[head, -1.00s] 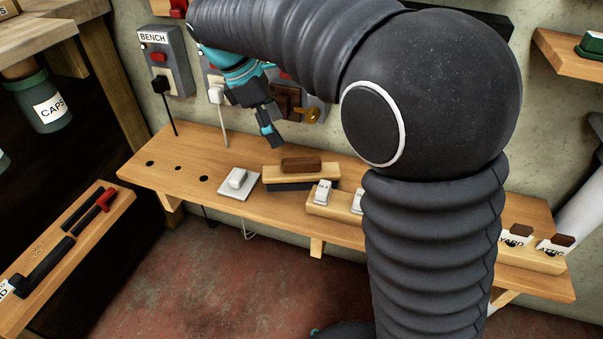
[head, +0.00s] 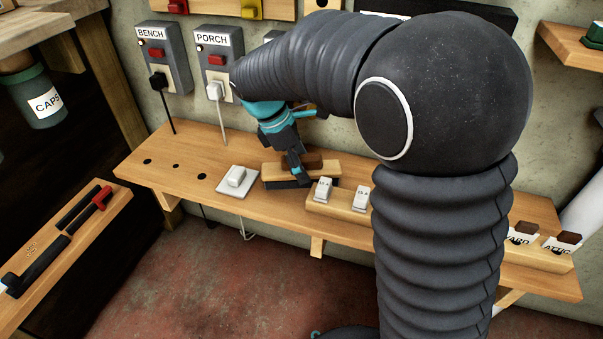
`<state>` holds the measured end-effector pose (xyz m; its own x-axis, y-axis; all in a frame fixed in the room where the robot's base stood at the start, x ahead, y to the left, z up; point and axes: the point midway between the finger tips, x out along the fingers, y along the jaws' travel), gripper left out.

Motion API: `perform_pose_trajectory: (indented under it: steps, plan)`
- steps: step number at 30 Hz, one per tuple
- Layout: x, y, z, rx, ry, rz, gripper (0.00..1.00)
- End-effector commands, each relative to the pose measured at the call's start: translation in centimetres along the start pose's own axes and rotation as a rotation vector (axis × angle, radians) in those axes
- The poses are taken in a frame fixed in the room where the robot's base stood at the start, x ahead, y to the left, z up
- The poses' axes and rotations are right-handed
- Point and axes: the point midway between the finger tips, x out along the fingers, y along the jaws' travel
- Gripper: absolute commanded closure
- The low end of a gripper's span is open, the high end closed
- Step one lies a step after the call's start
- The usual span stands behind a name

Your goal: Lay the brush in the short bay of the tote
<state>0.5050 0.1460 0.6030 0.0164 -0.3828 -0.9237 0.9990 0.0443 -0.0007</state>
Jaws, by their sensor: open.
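The brush (head: 326,171) lies on the wooden wall shelf, with a pale wooden block, a brown grip on top and dark bristles below. My gripper (head: 296,171), turquoise and dark, is open at the middle of the brush and covers part of it. I cannot tell whether the fingers touch the brush or straddle its grip. I cannot make out a tote with a short bay in this view.
Plugs and cords hang from the BENCH (head: 158,50) and PORCH boxes (head: 215,55). A tool ledge (head: 75,255) is at left.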

Motion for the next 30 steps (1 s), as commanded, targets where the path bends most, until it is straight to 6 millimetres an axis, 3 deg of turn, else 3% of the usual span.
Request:
perform_pose_trajectory:
  steps: [8, 15, 18, 30]
  plan:
    - [0.3, 0.0, 0.0, 0.001, 0.000, 0.000, 0.19]
    - [0.3, 0.0, 0.0, 0.001, 0.000, 0.000, 0.76]
    - [0.3, 0.0, 0.0, 0.001, 0.000, 0.000, 0.95]
    - [-0.6, 0.0, 0.4, 0.002, 0.001, 0.002, 0.95]
